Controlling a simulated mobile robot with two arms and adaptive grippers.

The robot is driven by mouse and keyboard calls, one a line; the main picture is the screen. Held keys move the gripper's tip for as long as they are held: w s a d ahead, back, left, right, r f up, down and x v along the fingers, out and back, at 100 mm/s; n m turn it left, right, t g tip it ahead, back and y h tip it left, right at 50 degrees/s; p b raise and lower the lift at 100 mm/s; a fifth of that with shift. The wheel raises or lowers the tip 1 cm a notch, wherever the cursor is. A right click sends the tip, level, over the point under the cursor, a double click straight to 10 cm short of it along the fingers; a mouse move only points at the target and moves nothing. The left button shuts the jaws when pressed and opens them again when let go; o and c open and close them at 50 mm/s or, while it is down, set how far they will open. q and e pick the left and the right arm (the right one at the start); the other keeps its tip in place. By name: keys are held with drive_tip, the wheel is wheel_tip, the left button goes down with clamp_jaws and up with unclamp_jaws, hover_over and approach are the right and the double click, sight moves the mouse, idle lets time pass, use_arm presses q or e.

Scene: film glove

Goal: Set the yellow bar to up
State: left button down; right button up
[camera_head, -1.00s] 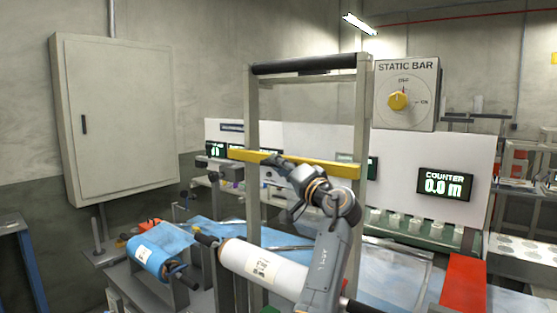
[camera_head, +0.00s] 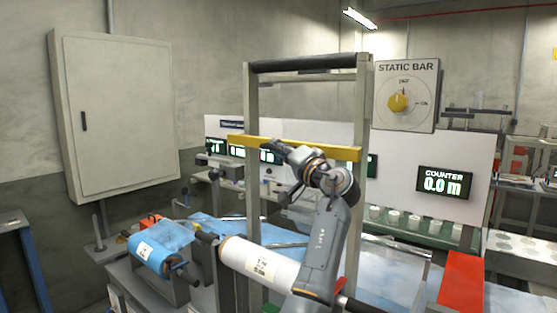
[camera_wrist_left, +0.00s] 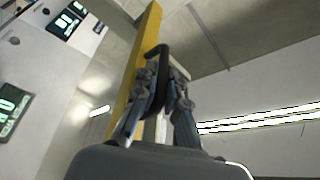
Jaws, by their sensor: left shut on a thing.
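The yellow bar (camera_head: 335,152) lies across the two uprights of a grey frame, about level, partway up and well below the dark top roller. My left gripper (camera_head: 272,147) is at the left-middle part of the bar and partly covers it. In the left wrist view the bar (camera_wrist_left: 140,62) runs up past the fingers. A dark curved handle (camera_wrist_left: 162,52) beside the bar sits between the finger pads of my left gripper (camera_wrist_left: 160,85), which is shut on it. My right gripper is not in view.
The dark top roller (camera_head: 305,63) spans the frame top. A static bar dial (camera_head: 398,101) is at the right, above a counter display (camera_head: 444,181) reading 0.0 m. A white roll (camera_head: 262,264) and a blue roll (camera_head: 150,253) lie below. A grey cabinet (camera_head: 120,120) hangs left.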

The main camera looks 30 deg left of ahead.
use_arm(q)
wheel_tip(320, 180, up, 6)
drive_tip(key=shift+r+p, duration=0.25)
drive_tip(key=shift+p, duration=0.75)
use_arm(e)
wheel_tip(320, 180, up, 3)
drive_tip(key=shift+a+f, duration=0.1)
use_arm(q)
drive_tip(key=shift+r, duration=0.1)
drive_tip(key=c, duration=1.7)
unclamp_jaws()
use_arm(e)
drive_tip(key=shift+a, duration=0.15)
use_arm(q)
drive_tip(key=shift+d+f, duration=0.15)
drive_tip(key=shift+f, duration=0.05)
drive_tip(key=v, duration=1.1)
drive_tip(key=shift+s+d+f, duration=0.1)
drive_tip(key=shift+s+d, duration=0.05)
drive_tip(key=shift+d, duration=0.1)
